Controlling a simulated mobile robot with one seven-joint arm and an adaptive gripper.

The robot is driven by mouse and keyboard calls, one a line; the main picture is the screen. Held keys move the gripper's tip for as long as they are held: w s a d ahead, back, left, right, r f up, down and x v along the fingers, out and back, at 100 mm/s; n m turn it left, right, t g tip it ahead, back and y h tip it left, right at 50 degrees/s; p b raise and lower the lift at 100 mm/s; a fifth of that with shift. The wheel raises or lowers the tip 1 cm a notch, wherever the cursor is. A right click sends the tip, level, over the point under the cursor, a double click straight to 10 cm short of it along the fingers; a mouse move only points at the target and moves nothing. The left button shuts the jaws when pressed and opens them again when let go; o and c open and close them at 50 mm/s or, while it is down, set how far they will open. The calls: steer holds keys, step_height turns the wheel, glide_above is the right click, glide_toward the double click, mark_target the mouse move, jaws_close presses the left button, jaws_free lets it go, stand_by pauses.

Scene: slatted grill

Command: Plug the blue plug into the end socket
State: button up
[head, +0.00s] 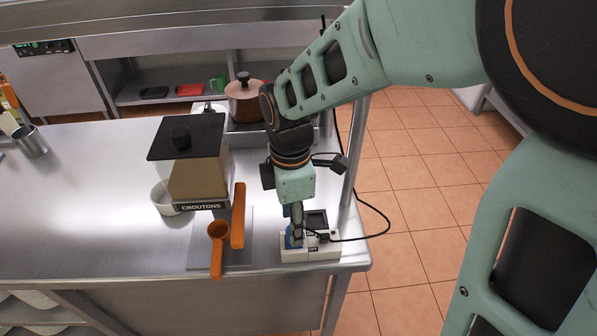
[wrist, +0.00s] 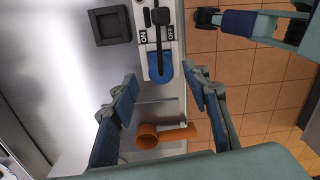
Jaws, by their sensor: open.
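The white power strip (head: 312,254) lies at the counter's front right corner; it also shows in the wrist view (wrist: 168,42), with ON and OFF marks. The blue plug (wrist: 160,70) is at the strip's near end in the wrist view and shows partly in the head view (head: 290,240). I cannot tell how deep it sits. My gripper (wrist: 160,84) is open and points down over that end, its fingers apart on either side of the blue plug, with gaps visible. A black plug (wrist: 160,18) with a dark cord is on the strip beside it.
A black square holder (wrist: 108,25) stands beside the strip. An orange scoop (head: 217,240) and an orange bar (head: 238,215) lie left of it, before the croutons dispenser (head: 200,180). A counter post (head: 352,150) and looping black cord (head: 375,215) are to the right.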

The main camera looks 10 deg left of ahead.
step_height(320, 180, up, 9)
stand_by(0.3)
steer(key=shift+w, duration=0.1)
